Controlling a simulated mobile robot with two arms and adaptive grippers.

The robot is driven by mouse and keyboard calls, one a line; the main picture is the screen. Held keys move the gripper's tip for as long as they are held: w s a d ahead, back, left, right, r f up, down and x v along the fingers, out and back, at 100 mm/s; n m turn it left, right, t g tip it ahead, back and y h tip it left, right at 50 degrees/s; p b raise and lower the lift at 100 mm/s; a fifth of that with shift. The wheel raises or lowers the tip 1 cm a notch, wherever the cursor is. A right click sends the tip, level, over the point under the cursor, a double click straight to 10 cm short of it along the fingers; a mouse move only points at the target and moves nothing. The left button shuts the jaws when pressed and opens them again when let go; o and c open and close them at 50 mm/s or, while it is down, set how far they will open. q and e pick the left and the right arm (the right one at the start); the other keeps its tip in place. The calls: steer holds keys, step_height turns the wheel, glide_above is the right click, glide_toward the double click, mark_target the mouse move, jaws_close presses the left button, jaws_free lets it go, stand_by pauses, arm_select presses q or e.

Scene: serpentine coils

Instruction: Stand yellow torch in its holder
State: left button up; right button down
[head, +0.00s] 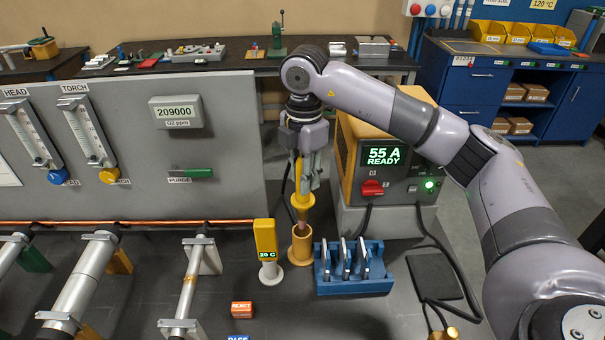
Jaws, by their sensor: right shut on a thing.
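The yellow torch (302,198) is upright in my right gripper (305,178), which is shut on it. Its yellow nozzle and narrow copper-coloured tip point down. The tan cylindrical holder (300,246) stands on the dark bench directly below. The torch tip is at the holder's mouth; whether it is just above or slightly inside I cannot tell. The gripper's fingers hide part of the torch's upper body. My left gripper is not in view.
Left of the holder stands a yellow thermometer (266,240) reading 29 C. Right of it is a blue rack (352,271) with several metal pieces. Behind is the yellow welding unit (384,165) showing 55 A READY. A grey panel (215,140) and copper pipe lie left.

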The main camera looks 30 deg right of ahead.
mark_target(303, 210)
steer(key=shift+f+b, duration=2.15)
steer(key=shift+f, duration=0.95)
steer(key=shift+f+b, duration=1.45)
steer(key=shift+f, duration=0.55)
steer(key=c, duration=1.2)
jaws_free()
